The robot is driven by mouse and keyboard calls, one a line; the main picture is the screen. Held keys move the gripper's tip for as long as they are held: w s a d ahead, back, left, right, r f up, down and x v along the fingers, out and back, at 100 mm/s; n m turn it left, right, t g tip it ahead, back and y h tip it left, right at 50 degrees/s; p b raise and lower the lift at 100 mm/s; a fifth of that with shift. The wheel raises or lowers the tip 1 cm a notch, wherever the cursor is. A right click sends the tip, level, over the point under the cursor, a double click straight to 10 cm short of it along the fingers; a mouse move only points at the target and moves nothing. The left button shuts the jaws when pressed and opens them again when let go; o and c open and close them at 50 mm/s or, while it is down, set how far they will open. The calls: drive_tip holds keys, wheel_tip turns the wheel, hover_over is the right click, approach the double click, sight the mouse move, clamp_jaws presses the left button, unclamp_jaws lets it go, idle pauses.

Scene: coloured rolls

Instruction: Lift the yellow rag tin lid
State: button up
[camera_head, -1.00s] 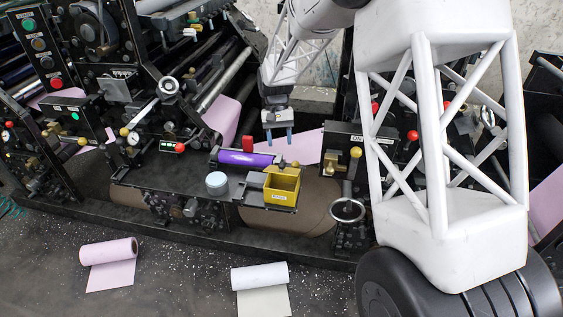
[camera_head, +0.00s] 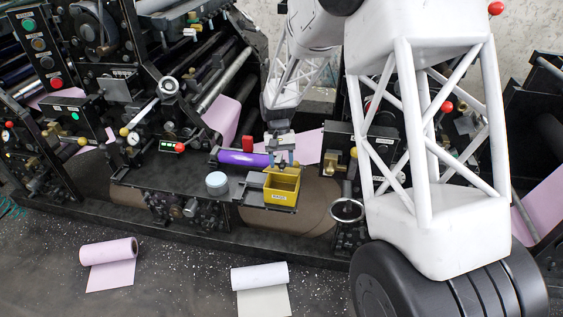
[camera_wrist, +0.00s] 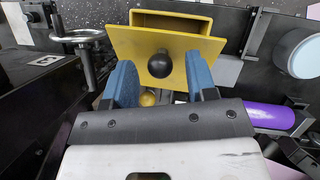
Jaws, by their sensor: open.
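The yellow rag tin (camera_head: 281,197) stands on the dark shelf of the press, with its label facing the head camera. In the wrist view, the tin's rim (camera_wrist: 172,15) and open top show behind its yellow lid (camera_wrist: 128,42). The lid is a flat plate, off the opening, with a round black knob (camera_wrist: 162,63) facing my gripper; its exact tilt is unclear. My gripper (camera_head: 281,159) is open just behind the tin. In the wrist view its blue fingers (camera_wrist: 160,76) stand on both sides of the knob, with gaps visible.
A purple roll (camera_head: 243,158) and a pale blue round container (camera_head: 216,180) are beside the tin. A handwheel (camera_head: 347,209) and black machine box (camera_head: 343,142) stand to the right. A yellow ball (camera_wrist: 148,98) shows between my fingers, nearer the gripper body.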

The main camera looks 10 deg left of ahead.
drive_tip(key=shift+s+f, duration=0.1)
drive_tip(key=shift+f, duration=0.15)
drive_tip(key=shift+c, duration=0.3)
clamp_jaws()
drive_tip(key=shift+r, duration=0.1)
drive_tip(key=shift+w+r+g, duration=0.4)
drive_tip(key=shift+w+g, duration=0.45)
drive_tip(key=shift+g, duration=0.15)
drive_tip(key=shift+w+r+g, duration=0.35)
drive_tip(key=shift+w+g, duration=0.45)
drive_tip(key=shift+g, duration=0.2)
drive_tip(key=shift+w+r, duration=0.25)
drive_tip(key=shift+w, duration=0.65)
drive_tip(key=shift+o, duration=0.3)
unclamp_jaws()
drive_tip(key=shift+d, duration=0.1)
